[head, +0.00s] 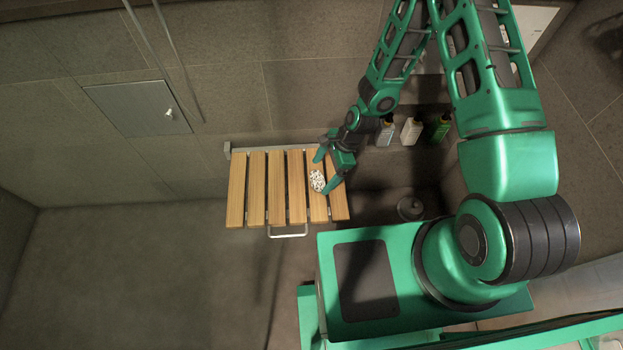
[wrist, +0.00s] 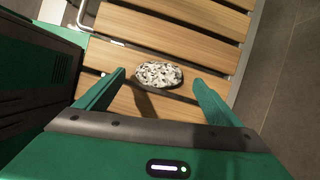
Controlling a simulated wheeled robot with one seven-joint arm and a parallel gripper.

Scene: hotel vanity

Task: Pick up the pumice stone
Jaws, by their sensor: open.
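The pumice stone (head: 317,180) is a small speckled white and grey oval lying on the wooden slatted seat (head: 274,190), toward its right side. In the wrist view the stone (wrist: 160,74) lies across a slat just beyond and between my fingertips. My gripper (head: 324,172) is open and empty over the right part of the seat. In the wrist view its two green fingers (wrist: 160,80) stand on either side of the stone, with gaps on both sides. No finger visibly touches it.
Several bottles (head: 411,131) stand on a ledge right of my gripper. A metal bar (head: 288,232) runs along the seat's front edge. A grey wall panel (head: 138,108) is at upper left. The other slats are bare, and the floor (head: 130,270) at left is clear.

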